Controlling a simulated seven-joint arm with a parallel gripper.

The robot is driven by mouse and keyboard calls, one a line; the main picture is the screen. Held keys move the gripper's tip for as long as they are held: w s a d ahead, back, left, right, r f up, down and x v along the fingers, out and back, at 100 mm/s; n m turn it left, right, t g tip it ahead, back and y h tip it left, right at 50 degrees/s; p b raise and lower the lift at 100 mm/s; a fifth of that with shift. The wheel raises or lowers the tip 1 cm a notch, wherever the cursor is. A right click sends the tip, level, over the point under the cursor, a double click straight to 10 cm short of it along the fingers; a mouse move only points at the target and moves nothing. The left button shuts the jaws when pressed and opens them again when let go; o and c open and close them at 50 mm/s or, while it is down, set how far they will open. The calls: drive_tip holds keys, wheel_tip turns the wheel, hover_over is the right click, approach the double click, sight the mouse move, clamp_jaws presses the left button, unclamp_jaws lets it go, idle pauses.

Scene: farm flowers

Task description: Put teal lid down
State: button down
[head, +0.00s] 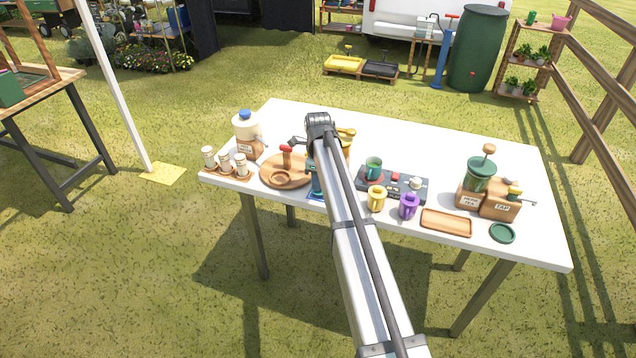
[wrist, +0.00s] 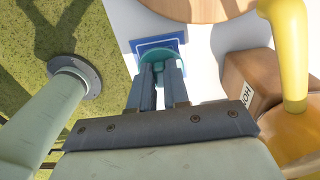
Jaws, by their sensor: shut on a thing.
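The teal lid (wrist: 168,53) is between the fingertips of my gripper (wrist: 160,72) in the wrist view. My gripper is shut on it. A blue square mat (wrist: 150,43) lies on the white table just beyond and under the lid. I cannot tell whether the lid touches the mat. In the head view my arm hides most of the gripper and lid.
A round wooden board (head: 285,172) is close on the left. A yellow piece on a wooden box (wrist: 253,75) stands close on the right in the wrist view.

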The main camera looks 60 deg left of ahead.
drive_tip(key=shift+f, duration=0.4)
drive_tip(key=shift+f, duration=0.1)
drive_tip(key=c, duration=1.1)
unclamp_jaws()
wheel_tip(320, 180, up, 12)
